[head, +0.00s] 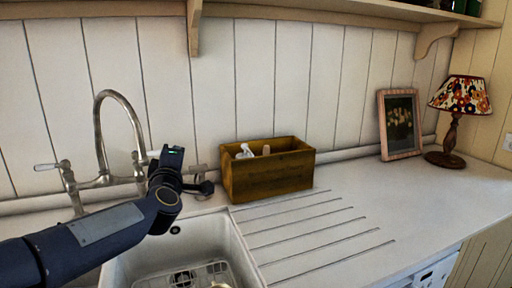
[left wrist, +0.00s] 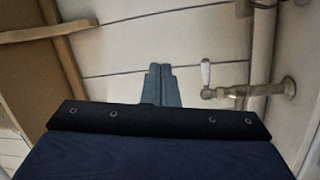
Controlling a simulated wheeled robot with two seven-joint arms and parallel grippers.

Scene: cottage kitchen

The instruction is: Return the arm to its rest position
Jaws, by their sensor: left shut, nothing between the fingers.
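My left arm (head: 100,235) comes in from the left in the head view and reaches over the sink, bent upward at the wrist. The gripper's fingers are hidden behind the wrist in that view. In the left wrist view my left gripper (left wrist: 162,84) is shut and empty, its two fingers side by side against the pale plank wall. My right gripper shows in neither view.
The tap (head: 103,140) stands close behind my wrist, and its white-handled lever (left wrist: 206,75) shows in the left wrist view. A wooden box (head: 268,178) holds small items right of the sink (head: 233,250). A framed picture (head: 400,125) and lamp (head: 459,105) stand farther right. The drainboard is clear.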

